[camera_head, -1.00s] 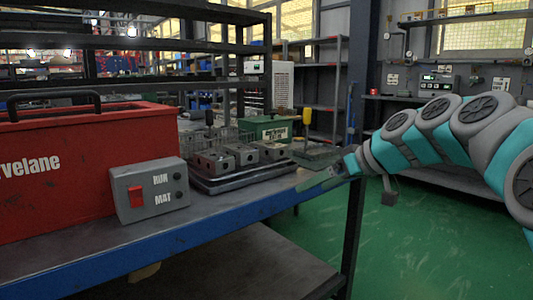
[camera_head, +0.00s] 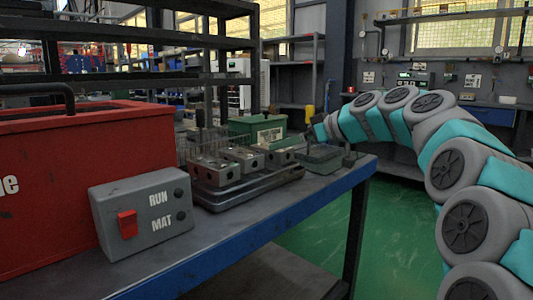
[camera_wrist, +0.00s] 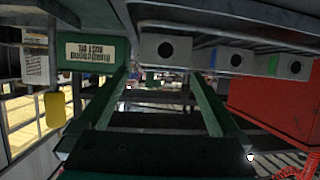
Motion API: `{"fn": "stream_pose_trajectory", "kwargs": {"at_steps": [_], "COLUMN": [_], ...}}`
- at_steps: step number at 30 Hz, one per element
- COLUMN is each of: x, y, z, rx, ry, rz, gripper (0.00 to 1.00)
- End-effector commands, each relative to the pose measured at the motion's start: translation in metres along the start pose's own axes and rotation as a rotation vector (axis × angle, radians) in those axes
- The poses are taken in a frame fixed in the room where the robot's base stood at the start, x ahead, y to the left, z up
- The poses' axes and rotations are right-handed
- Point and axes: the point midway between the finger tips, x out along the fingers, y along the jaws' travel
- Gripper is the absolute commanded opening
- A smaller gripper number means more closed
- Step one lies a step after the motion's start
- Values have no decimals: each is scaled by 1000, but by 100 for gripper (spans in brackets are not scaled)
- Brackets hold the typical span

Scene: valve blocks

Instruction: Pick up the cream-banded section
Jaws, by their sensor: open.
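Several grey valve blocks with round holes stand in a row on a dark tray (camera_head: 250,195) on the bench. In the head view I see a near block (camera_head: 213,172), a middle block (camera_head: 243,158) and a far block (camera_head: 279,156). The wrist view shows blocks along the top, one with a blue strip (camera_wrist: 236,61) and one with a green strip (camera_wrist: 292,67); another block (camera_wrist: 165,48) shows no clear band. I cannot make out a cream band. My gripper (camera_wrist: 162,100) is open, its green fingers apart with nothing between them.
A red toolbox (camera_head: 90,150) and a grey RUN/MAT switch box (camera_head: 142,215) stand left of the tray. A green box (camera_head: 258,130) is behind the blocks. A small grey-green bin (camera_head: 320,160) sits near the bench's right corner. Dark shelving rises behind.

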Motion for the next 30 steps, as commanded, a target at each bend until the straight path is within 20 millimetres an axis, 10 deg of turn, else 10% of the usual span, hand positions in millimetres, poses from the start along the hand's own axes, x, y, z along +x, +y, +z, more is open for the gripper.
{"fn": "stream_pose_trajectory", "kwargs": {"at_steps": [24,30], "x": [66,65], "y": [-3,-3], "z": [5,5], "rx": [1,1], "ry": [-1,-1], "rz": [1,1], "gripper": [100,78]}}
